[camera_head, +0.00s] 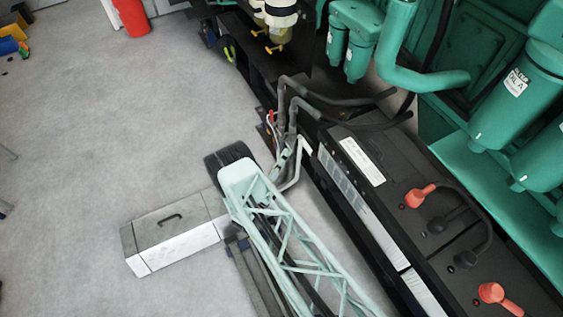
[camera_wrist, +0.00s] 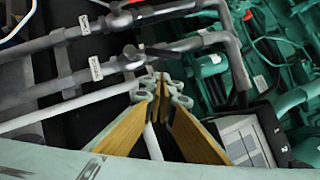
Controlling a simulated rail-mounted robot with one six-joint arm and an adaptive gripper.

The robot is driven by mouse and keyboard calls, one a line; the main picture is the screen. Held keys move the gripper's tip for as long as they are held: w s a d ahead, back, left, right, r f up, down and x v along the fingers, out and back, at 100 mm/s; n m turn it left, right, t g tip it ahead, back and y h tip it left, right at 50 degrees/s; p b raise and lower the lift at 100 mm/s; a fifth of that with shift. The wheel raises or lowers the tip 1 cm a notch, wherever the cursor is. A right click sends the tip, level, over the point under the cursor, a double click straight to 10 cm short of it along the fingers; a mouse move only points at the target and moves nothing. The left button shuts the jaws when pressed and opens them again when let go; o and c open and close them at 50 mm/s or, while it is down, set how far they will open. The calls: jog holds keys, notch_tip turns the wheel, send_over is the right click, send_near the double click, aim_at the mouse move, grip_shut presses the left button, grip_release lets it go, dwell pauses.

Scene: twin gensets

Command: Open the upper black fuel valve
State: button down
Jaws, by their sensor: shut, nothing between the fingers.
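In the wrist view, two grey pipes run across the upper left, each with a white tag and a dark valve-like fitting. The upper black valve (camera_wrist: 155,14) has a long black lever pointing right, with a bit of red near the top edge. A second black valve (camera_wrist: 133,55) sits on the lower pipe. My gripper (camera_wrist: 160,82) has its yellow-brown fingers drawn together at the tips, with nothing held. The tips appear just below the lower valve in the picture; I cannot tell the depth gap. In the head view I cannot clearly pick out the valves or the gripper.
Green engine parts (camera_wrist: 275,50) and a grey box (camera_wrist: 245,140) lie to the right of my gripper. In the head view, batteries with red terminal caps (camera_head: 420,197) and dark hoses (camera_head: 330,100) stand at the right. Open grey floor (camera_head: 90,130) lies at left.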

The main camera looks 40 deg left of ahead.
aim_at(285, 138)
jog(key=shift+w+a+r+b, duration=0.15)
jog(key=shift+w+a+r, duration=0.4)
jog(key=shift+a, duration=0.2)
jog(key=shift+w+a+r+b, duration=0.15)
jog(key=shift+w+a+r, duration=0.25)
jog(key=shift+w+a, duration=0.25)
jog(key=shift+s, duration=0.1)
jog(key=shift+a, duration=0.15)
